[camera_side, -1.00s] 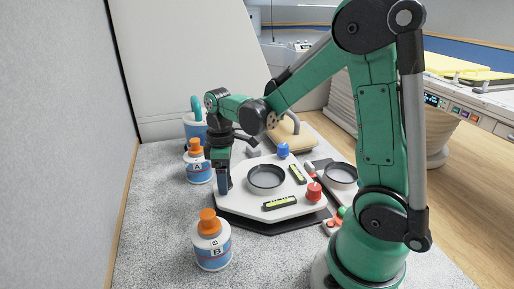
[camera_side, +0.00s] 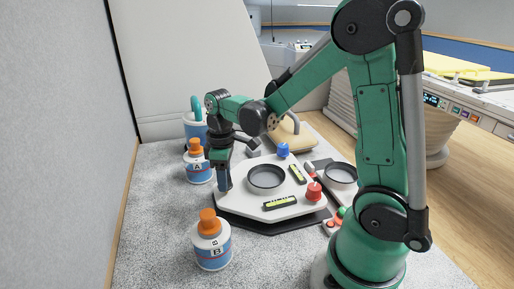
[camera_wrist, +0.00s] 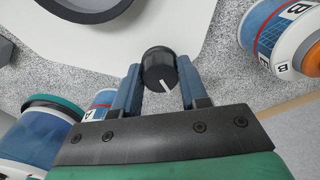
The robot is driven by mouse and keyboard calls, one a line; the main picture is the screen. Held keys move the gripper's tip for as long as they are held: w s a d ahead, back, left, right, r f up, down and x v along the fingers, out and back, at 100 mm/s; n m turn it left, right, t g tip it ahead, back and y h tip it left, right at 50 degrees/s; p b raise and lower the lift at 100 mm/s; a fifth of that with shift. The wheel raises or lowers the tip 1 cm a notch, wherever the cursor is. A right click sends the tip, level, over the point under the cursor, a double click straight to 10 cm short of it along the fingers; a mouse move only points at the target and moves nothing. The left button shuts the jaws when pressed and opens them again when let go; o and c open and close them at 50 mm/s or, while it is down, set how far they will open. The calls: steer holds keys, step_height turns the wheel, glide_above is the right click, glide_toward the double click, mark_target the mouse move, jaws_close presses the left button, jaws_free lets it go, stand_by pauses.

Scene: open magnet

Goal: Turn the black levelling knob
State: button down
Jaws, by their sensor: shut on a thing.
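The black levelling knob (camera_wrist: 158,70) has a white pointer line and sits at the edge of the white levelling plate (camera_wrist: 190,25) in the wrist view. My gripper (camera_wrist: 157,78) has its two blue fingers on either side of the knob, shut on it. In the side view my gripper (camera_side: 225,180) points down at the left corner of the plate (camera_side: 240,200), and its fingers hide the knob. A red knob (camera_side: 314,191) and a blue knob (camera_side: 283,150) stand at other corners of the plate.
Two spirit levels (camera_side: 280,202) (camera_side: 297,174) and a round dark-rimmed dish (camera_side: 266,178) are on the plate. Bottle B (camera_side: 212,245) stands in front, bottle A (camera_side: 198,165) behind left. A blue container (camera_side: 194,127) is farther back. The speckled top is clear at front left.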

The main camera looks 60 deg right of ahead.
steer(key=m, duration=1.4)
steer(key=shift+m+h, duration=0.4)
steer(key=shift+m, duration=1.9)
steer(key=shift+a, duration=0.1)
steer(key=shift+c, duration=2.3)
jaws_free()
steer(key=shift+a+r, duration=0.1)
steer(key=shift+r, duration=2.75)
